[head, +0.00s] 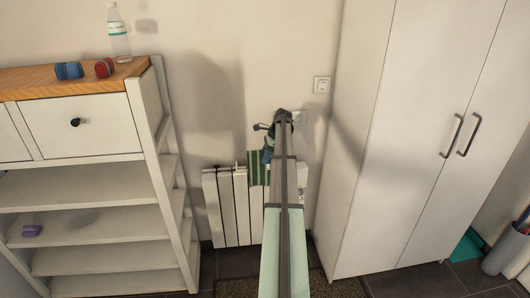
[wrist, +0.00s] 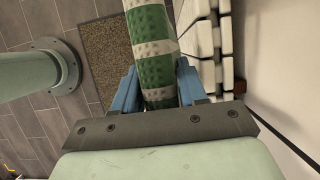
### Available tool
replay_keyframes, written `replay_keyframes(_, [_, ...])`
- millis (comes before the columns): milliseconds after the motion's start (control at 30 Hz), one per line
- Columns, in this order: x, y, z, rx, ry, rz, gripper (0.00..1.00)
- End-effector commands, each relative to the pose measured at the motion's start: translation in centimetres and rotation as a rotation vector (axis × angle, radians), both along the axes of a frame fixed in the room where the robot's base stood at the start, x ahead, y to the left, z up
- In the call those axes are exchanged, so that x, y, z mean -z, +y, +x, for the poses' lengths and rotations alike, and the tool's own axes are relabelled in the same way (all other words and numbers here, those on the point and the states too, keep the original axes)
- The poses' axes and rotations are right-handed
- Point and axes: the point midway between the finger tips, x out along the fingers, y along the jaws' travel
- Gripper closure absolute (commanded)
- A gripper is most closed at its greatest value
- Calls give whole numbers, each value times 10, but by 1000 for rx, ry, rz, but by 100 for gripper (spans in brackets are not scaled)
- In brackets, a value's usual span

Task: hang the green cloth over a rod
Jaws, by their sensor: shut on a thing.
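The green cloth (head: 259,169), with pale stripes, shows at the radiator's top, beside my gripper (head: 267,156). In the wrist view, the cloth (wrist: 152,45) runs up between the two blue fingers of my gripper (wrist: 157,85). The fingers are shut on the cloth. My arm hides part of the cloth and of the radiator in the head view. I cannot tell whether the cloth touches the radiator. No separate rod can be made out clearly.
A white radiator (head: 226,205) stands against the wall and shows on the right of the wrist view (wrist: 204,40). A shelf unit (head: 160,150) with a bottle (head: 119,35) is to the left. A tall white cabinet (head: 390,150) is to the right. A brown mat (head: 235,288) lies below.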

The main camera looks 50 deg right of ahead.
Motion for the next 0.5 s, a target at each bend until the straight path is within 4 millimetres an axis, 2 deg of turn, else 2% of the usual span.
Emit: replay_keyframes(500, [43, 0, 0, 1, 0, 2, 100])
